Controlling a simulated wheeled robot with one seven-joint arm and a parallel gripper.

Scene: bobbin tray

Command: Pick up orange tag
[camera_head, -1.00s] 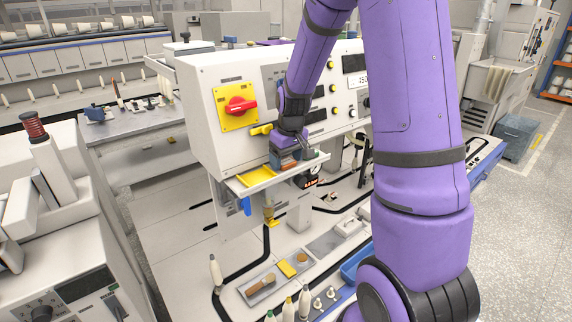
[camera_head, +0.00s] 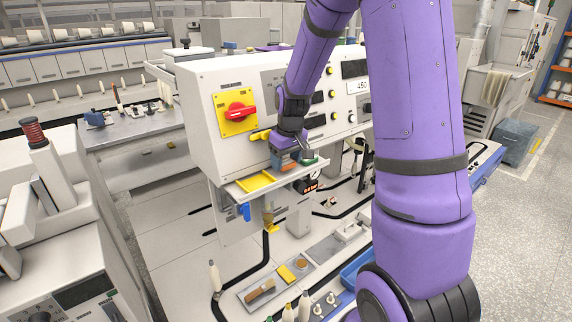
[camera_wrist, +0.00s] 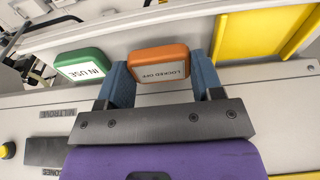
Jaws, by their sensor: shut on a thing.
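The orange tag (camera_wrist: 160,62) has a white label reading "LOCKED OFF". In the wrist view it sits between the two blue fingers of my gripper (camera_wrist: 162,84), which is shut on it. The tag is close to the white shelf (camera_wrist: 223,40) on the machine front; I cannot tell whether it still touches it. In the head view my gripper (camera_head: 290,160) is at this shelf under the control panel, and the orange tag (camera_head: 288,167) shows small and partly hidden there.
A green "IN USE" tag (camera_wrist: 80,66) stands close beside the orange one. A yellow tray (camera_head: 257,181) lies on the shelf on the other side. The panel with the red switch (camera_head: 238,112) rises behind my gripper.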

